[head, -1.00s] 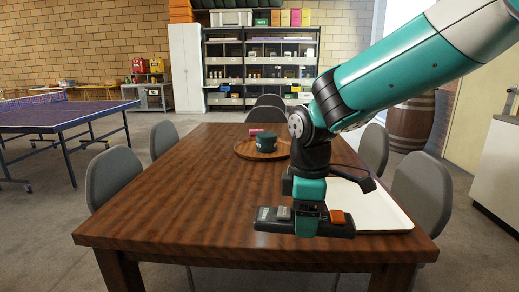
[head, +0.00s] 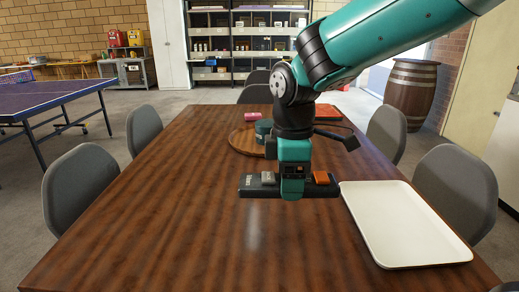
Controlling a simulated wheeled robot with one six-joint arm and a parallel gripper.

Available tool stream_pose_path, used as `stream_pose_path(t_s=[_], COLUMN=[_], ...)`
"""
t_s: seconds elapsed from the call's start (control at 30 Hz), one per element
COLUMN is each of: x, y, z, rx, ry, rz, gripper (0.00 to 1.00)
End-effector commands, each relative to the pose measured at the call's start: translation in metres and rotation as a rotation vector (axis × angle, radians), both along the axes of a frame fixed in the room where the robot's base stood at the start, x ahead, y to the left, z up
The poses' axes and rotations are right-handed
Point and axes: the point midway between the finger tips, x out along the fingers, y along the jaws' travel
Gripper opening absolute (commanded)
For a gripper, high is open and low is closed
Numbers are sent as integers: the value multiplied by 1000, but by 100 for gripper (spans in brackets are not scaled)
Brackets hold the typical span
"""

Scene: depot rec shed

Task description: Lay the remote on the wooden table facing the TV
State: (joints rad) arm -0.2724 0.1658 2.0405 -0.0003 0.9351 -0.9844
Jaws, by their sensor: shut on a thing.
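My gripper (head: 293,190) hangs down over the wooden table (head: 180,220), shut on the remote (head: 258,192). The remote is a dark bar held crosswise, with small pale keys at its left end and a grey block and an orange block on top. My gripper hides its middle. It looks roughly level; I cannot tell how far it is from the tabletop. No TV is in view.
A white tray (head: 405,222) lies at the right of the table. A round wooden tray (head: 242,141) with a dark green tin (head: 263,130) sits behind my gripper, near a pink item (head: 305,117). Grey chairs (head: 82,188) flank the table. The table's front left is clear.

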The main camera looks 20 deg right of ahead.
Motion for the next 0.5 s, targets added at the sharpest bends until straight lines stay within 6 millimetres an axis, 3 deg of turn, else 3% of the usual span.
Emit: stream_pose_path(t_s=[0.23, 0.5], x=[0, -1], y=[0, 0], z=[-10, -82], rx=[-1, -2], ry=[3, 7], rz=[0, 0], gripper=[36, 36])
